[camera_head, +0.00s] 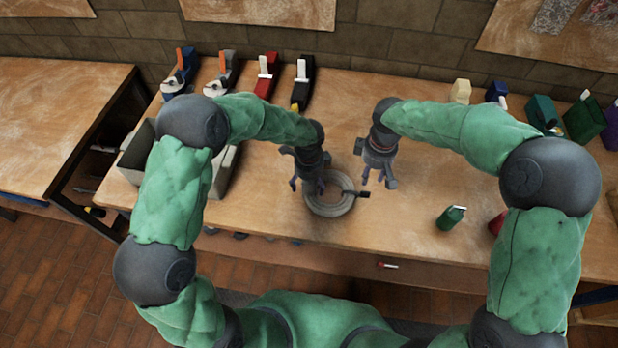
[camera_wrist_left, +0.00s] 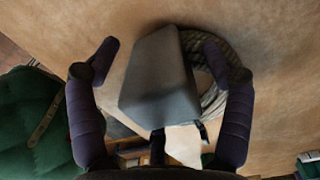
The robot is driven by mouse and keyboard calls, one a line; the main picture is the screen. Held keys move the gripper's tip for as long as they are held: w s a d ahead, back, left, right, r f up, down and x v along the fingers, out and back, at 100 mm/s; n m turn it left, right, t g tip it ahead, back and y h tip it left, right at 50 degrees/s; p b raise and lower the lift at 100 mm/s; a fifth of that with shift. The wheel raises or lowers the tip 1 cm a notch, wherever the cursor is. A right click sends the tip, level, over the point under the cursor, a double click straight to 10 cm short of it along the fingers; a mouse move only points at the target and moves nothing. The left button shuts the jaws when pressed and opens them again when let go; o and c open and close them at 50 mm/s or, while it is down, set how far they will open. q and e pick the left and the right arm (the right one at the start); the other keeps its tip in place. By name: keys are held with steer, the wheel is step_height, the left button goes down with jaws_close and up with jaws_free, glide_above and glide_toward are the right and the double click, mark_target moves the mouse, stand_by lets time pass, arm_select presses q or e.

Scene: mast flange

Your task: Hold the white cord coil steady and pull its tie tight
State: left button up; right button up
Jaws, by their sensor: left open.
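The white cord coil (camera_head: 331,211) lies flat on the workbench near its front middle. A dark tie end (camera_head: 362,194) sticks out from the coil's right side. My left gripper (camera_head: 308,187) is open above the coil's left part, its fingers apart. In the left wrist view, the coil (camera_wrist_left: 208,97) shows partly behind the right finger, and a grey block shape (camera_wrist_left: 160,85) hides what is between the fingers. My right gripper (camera_head: 377,184) points down, fingers apart and empty, to the upper right of the coil near the tie end. Contact with the coil cannot be told.
Several tape dispensers (camera_head: 265,78) stand along the back. A grey bin (camera_head: 138,150) is on the left. A green bottle (camera_head: 451,217) and a red item (camera_head: 496,223) stand to the right, with boxes (camera_head: 581,120) at the back right. The bench between coil and bottle is clear.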

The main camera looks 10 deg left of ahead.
mark_target(365, 194)
arm_select(q)
steer(key=shift+c, duration=0.2)
steer(key=c, duration=1.4)
arm_select(e)
steer(key=shift+o, duration=0.2)
arm_select(q)
steer(key=shift+c, duration=0.2)
arm_select(e)
step_height(365, 194, down, 11)
steer(key=n, duration=0.7)
steer(key=shift+w+a+r, duration=0.1)
arm_select(q)
steer(key=shift+s, duration=0.1)
arm_select(e)
jaws_close()
